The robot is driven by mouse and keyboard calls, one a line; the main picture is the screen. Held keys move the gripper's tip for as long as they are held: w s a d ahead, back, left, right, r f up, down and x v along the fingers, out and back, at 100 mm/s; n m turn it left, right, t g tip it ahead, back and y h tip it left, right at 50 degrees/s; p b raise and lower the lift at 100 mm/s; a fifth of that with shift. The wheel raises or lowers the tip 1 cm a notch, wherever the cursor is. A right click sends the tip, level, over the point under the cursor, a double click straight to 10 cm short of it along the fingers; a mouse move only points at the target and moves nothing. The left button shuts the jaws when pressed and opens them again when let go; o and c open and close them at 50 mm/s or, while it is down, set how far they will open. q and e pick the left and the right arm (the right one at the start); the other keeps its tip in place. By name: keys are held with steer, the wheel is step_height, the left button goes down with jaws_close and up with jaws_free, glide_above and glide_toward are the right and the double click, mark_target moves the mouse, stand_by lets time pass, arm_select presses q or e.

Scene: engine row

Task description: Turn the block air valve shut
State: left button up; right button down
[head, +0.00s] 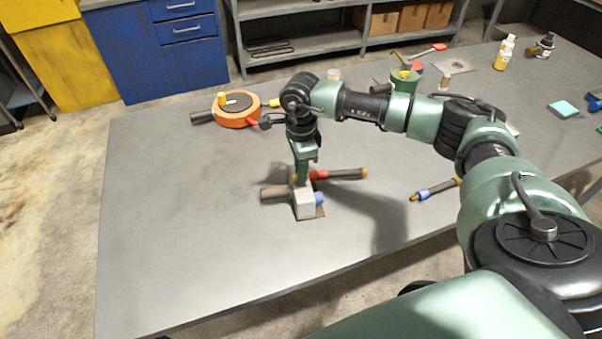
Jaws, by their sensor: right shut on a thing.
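The block air valve (304,204) stands on the grey table as a small pale grey block. A brown pipe stub points left from it, and a blue fitting is at its lower right. A dark bar with a red part and a yellow end reaches right just behind the block; I cannot tell whether it joins the valve. My right gripper (304,176) points down and is shut on the top of the valve. The gripped part is mostly hidden by the fingers. My left gripper is not in view.
An orange round device (237,113) with dark and yellow ends lies at the back left. A blue-and-dark fitting (435,190) lies right of the valve. The table's left and front are clear.

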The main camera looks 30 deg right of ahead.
steer(key=shift+m, duration=0.6)
steer(key=c, duration=1.5)
jaws_free()
steer(key=shift+r+b, duration=0.1)
steer(key=shift+b, duration=0.2)
step_height(320, 180, up, 7)
steer(key=shift+f+b, duration=0.1)
steer(key=shift+b, duration=1.05)
steer(key=shift+r, duration=0.45)
steer(key=shift+f, duration=0.1)
